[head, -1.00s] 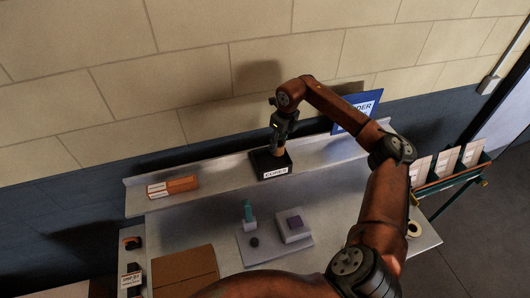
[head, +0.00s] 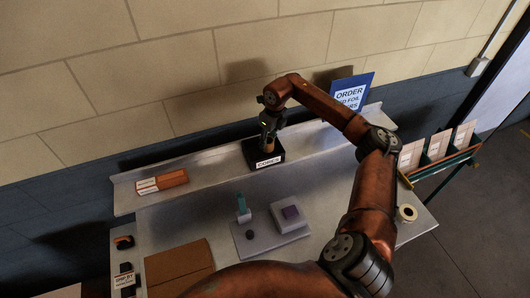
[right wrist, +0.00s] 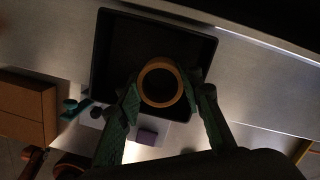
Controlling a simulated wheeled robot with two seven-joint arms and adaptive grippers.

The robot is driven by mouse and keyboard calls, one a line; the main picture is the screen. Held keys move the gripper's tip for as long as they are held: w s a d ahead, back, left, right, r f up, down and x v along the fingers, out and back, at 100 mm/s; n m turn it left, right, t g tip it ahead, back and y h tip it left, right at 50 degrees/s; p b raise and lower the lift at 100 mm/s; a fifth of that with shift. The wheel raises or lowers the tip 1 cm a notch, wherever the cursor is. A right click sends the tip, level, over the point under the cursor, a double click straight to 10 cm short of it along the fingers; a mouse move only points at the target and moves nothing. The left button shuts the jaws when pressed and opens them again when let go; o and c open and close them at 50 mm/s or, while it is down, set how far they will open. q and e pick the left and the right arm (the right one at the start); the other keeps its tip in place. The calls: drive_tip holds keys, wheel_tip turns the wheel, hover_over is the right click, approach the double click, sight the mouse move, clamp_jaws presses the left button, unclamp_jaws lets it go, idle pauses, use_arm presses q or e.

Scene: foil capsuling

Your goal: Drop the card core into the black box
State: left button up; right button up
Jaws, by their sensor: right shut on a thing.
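The black box (head: 278,156), labelled CORES, stands on the raised shelf against the wall; in the right wrist view its dark open tray (right wrist: 103,48) lies below my gripper. The card core (head: 268,146) is a short tan tube. In the right wrist view its round rim (right wrist: 160,62) shows end-on, between the fingers and over the box opening. My right gripper (head: 268,138) is shut on the core, pointing down above the box; its two green-lit fingers (right wrist: 168,92) flank the tube. Whether the core's lower end is inside the box is unclear. My left gripper is not in view.
An orange-brown carton (head: 172,179) lies left on the shelf. A blue order sign (head: 350,92) stands behind my right arm. Below are a brown cardboard piece (head: 178,268), a pad with a teal-topped item (head: 241,203), a purple block (head: 291,212) and a tape roll (head: 407,213).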

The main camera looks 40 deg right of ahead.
drive_tip(key=o, duration=0.9)
drive_tip(key=shift+r, duration=0.25)
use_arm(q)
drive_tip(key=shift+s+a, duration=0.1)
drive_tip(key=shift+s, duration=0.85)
use_arm(e)
drive_tip(key=r, duration=0.3)
drive_tip(key=s+r, duration=0.1)
drive_tip(key=r, duration=0.7)
drive_tip(key=shift+s+d+r, duration=0.2)
drive_tip(key=shift+s, duration=0.2)
